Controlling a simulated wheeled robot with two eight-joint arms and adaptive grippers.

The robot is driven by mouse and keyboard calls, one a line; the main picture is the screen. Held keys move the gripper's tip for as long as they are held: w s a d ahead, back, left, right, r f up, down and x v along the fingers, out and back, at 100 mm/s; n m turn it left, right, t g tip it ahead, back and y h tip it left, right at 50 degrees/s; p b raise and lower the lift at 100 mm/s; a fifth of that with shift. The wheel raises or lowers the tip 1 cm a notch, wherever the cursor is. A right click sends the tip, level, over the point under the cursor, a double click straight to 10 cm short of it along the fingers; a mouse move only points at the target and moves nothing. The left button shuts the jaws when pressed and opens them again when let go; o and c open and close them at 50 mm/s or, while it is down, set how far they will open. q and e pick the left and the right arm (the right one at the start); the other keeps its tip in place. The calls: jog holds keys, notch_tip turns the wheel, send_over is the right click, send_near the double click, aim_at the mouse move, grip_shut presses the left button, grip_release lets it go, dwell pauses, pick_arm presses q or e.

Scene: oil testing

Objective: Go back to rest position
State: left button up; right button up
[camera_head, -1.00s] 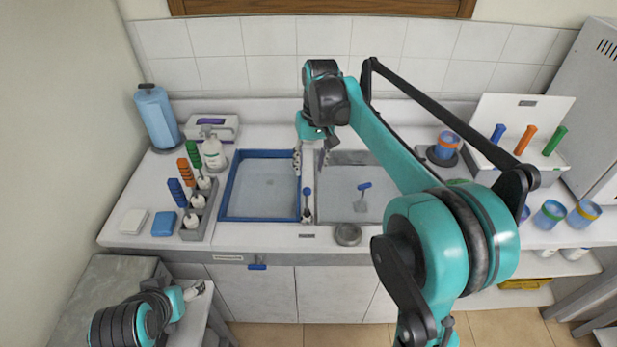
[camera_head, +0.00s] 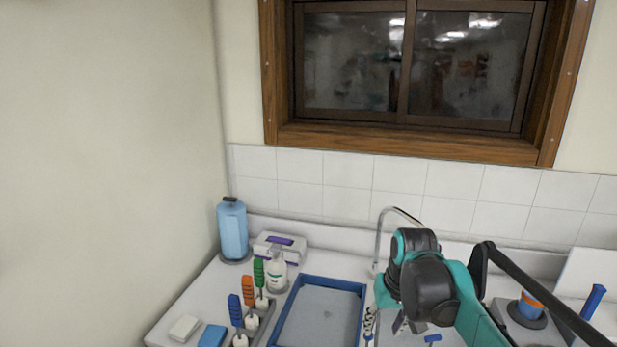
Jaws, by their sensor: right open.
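My right gripper (camera_head: 388,324) hangs at the end of my teal and black right arm at the lower right of the head view. Its fingers point down and are apart, with nothing seen between them. It is over the sink area, just right of the blue-rimmed basin (camera_head: 334,283). The black wrist hides part of the counter behind it. My left arm and gripper are out of the picture.
A curved metal faucet (camera_head: 379,235) stands behind my right wrist. A blue canister (camera_head: 232,230), a white pump bottle (camera_head: 277,276) and several brushes with coloured handles (camera_head: 248,288) stand left of the basin. A blue and orange cup (camera_head: 531,304) stands at right.

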jog(key=s+f+t, duration=0.2)
jog(key=s+f, duration=0.3)
jog(key=s, duration=0.3)
jog(key=s+f+t+b, duration=0.1)
jog(key=s+f+t, duration=0.1)
jog(key=s+f, duration=0.3)
jog(key=s, duration=0.3)
jog(key=shift+d+f+t+h+b, duration=0.15)
jog(key=shift+f+t+h+b, duration=0.15)
jog(key=shift+f, duration=0.1)
